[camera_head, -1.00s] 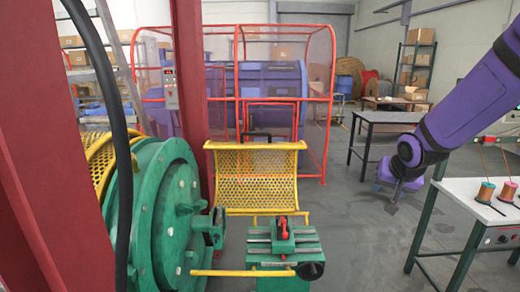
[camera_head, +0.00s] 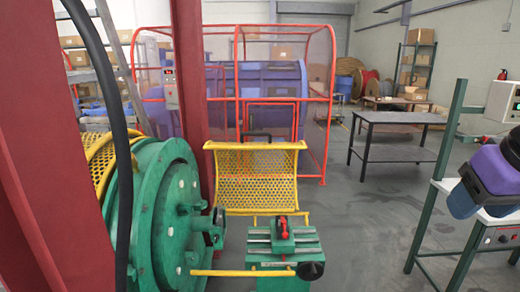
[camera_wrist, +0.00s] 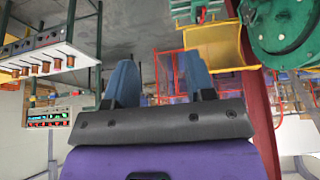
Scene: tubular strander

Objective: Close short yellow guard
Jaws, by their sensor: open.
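The short yellow guard (camera_head: 256,178) is a curved perforated yellow panel with a black handle (camera_head: 256,136) on its top bar. In the head view it stands raised behind the green carriage with rails (camera_head: 285,240), right of the big green wheel. In the wrist view, which looks upside down, a yellow curved panel, apparently this guard (camera_wrist: 222,52), shows at the upper right. My gripper (camera_wrist: 158,72) is open and empty, its two blue fingers apart, well away from the guard.
The green wheel (camera_head: 165,215) and red posts (camera_head: 190,90) stand at the left. A red mesh cage (camera_head: 320,110) stands behind the guard. A dark table (camera_head: 400,125) and a white bench (camera_head: 440,186) stand to the right. The floor between guard and bench is clear.

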